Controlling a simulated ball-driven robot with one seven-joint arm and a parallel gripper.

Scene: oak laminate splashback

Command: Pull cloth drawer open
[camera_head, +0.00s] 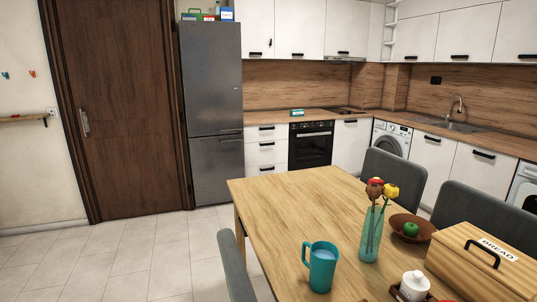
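A stack of white drawers (258,154) with black bar handles stands between the fridge and the oven, below the wooden counter. Its fronts look shut and flush. No label shows which of them is the cloth drawer. The stack is across the room, beyond the dining table, and its lowest part is partly hidden by the table's back edge. My gripper is not in view.
A wooden dining table (290,205) fills the front right, with a teal mug (322,272), flower vase (370,235), brown bowl and bread box (470,268). Grey chairs (395,174) stand around it. Tiled floor (150,255) is clear at left, before the door and grey fridge (213,100).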

